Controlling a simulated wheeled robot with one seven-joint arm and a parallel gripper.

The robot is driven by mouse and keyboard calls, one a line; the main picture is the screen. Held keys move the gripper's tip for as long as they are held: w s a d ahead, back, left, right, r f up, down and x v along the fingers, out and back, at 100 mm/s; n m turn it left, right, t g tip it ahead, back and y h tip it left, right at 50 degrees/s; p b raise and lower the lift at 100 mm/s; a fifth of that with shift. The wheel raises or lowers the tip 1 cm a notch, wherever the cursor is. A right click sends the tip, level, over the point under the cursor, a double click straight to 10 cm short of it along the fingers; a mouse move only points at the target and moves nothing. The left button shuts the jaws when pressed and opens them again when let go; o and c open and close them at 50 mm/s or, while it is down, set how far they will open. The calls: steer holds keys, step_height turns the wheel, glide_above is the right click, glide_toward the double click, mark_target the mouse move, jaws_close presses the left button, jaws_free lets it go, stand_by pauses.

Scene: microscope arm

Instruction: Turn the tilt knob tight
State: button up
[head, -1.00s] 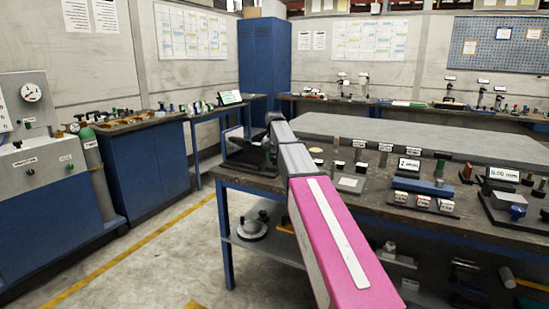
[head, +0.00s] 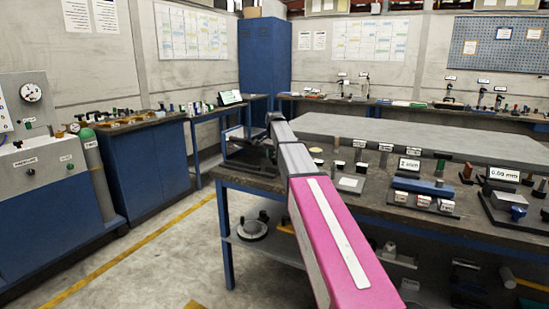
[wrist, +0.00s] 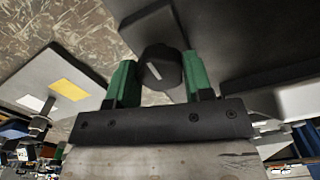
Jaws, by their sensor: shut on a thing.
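The tilt knob (wrist: 160,70), a dark round knob with a pale line on its face, sits between the green fingers of my gripper (wrist: 160,82) in the wrist view. My gripper is shut on it, with a finger on either side. Behind the knob is a dark grey block (wrist: 150,27), part of the microscope arm. In the head view my pink and grey arm reaches to the left end of the workbench. There the dark microscope arm (head: 250,152) shows partly, and my arm hides the knob and gripper.
The workbench (head: 350,225) holds several small parts and displays right of my arm. In the wrist view a grey plate (wrist: 60,85) with a yellow label lies at the left. The floor (head: 165,262) left of the bench is clear.

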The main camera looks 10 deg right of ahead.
mark_target(274, 156)
stand_by(0.4)
steer(key=o, duration=0.9)
step_height(274, 156, up, 11)
steer(key=shift+f, duration=0.1)
